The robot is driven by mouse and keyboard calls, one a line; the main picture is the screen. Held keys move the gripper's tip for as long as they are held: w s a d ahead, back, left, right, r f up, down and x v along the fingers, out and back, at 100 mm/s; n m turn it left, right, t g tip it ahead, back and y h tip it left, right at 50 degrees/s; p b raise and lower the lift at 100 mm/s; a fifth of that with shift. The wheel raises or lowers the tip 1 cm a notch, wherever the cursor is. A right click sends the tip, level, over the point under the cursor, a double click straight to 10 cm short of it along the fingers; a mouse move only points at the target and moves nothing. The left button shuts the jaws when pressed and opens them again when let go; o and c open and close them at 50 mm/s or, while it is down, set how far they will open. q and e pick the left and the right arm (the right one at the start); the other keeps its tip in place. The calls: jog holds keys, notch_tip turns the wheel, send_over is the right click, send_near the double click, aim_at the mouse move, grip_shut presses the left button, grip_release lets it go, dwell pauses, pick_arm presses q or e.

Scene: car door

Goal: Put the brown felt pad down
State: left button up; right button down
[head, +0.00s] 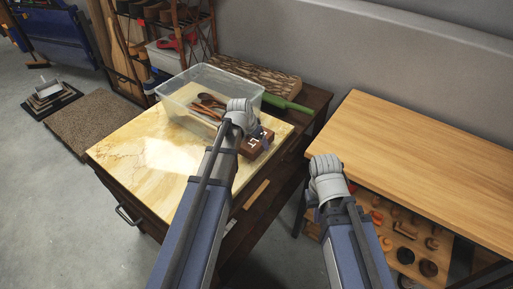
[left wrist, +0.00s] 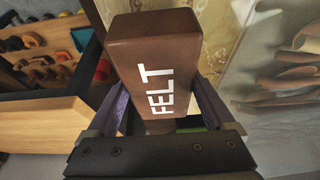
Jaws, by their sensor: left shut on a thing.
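The brown felt pad (head: 257,143) is a brown block with white lettering that reads FELT. It also shows large in the left wrist view (left wrist: 152,68), between the two fingers. My left gripper (head: 242,115) is shut on the pad over the right edge of the pale stone-look tabletop (head: 130,150). I cannot tell whether the pad touches the tabletop. My right gripper (head: 324,166) is in the gap left of the wooden table; its fingers are hidden behind the wrist.
A clear plastic bin (head: 190,100) with wooden spoons stands left of the pad. Behind are a green-handled tool (head: 285,103) and a bark-edged board (head: 255,76). A wooden table (head: 430,165) stands right, with a lower shelf of small round items (head: 405,235). The tabletop's left part is clear.

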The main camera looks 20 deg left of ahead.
pick_arm(q)
jog(key=shift+f, duration=0.6)
jog(key=shift+r, duration=0.15)
pick_arm(e)
jog(key=shift+f, duration=0.5)
jog(key=shift+f, duration=0.1)
pick_arm(q)
jog(key=o, duration=0.9)
